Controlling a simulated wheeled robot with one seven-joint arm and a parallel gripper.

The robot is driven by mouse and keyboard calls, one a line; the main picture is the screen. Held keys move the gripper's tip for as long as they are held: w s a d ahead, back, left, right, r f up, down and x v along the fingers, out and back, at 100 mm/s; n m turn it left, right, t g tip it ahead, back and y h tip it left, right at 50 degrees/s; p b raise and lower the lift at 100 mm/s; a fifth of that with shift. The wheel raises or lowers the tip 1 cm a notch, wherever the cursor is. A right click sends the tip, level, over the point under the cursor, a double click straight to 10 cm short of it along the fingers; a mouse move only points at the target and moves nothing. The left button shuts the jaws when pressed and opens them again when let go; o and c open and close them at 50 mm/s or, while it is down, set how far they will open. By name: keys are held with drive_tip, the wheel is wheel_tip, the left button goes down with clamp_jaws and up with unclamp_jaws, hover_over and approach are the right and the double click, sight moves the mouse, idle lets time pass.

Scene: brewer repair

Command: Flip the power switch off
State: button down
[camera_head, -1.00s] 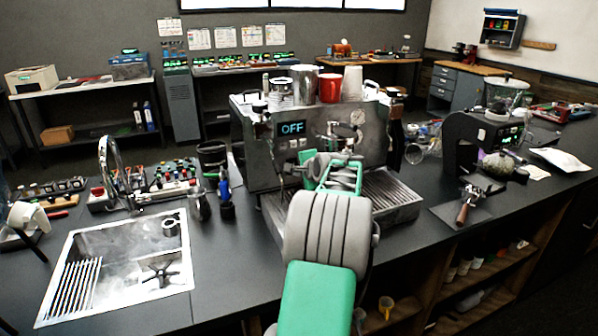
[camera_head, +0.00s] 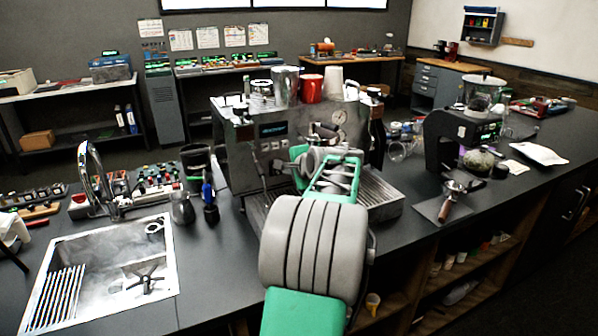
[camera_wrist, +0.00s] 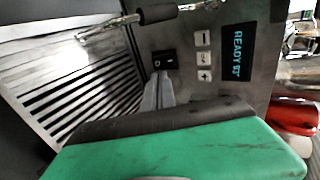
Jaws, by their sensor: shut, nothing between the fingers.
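The espresso machine (camera_head: 235,165) stands on the dark counter in the head view, its front facing me. In the wrist view its black rocker power switch (camera_wrist: 165,60) sits on the steel front panel, beside a column of small buttons (camera_wrist: 204,57). The lit display (camera_wrist: 238,54) reads READY with a number; it also shows small in the head view (camera_head: 273,129). My gripper (camera_wrist: 158,88) is shut and empty, its tips close to the switch's edge in the wrist view. I cannot tell whether they touch it. In the head view my arm hides the fingertips.
A steam wand with a dark grip (camera_wrist: 158,14) and the slatted drip tray (camera_wrist: 85,95) are close to my gripper. Cups, including a red one (camera_head: 312,88), stand on the machine. A sink (camera_head: 105,275) is at left; a grinder (camera_head: 450,135) is at right.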

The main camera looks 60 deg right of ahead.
drive_tip(key=v, duration=0.7)
drive_tip(key=shift+b, duration=0.45)
drive_tip(key=shift+a+f, duration=0.1)
drive_tip(key=shift+f, duration=0.1)
drive_tip(key=b, duration=0.7)
drive_tip(key=shift+r+b, duration=0.2)
drive_tip(key=shift+b, duration=0.2)
drive_tip(key=p+x, duration=0.1)
drive_tip(key=x, duration=1.3)
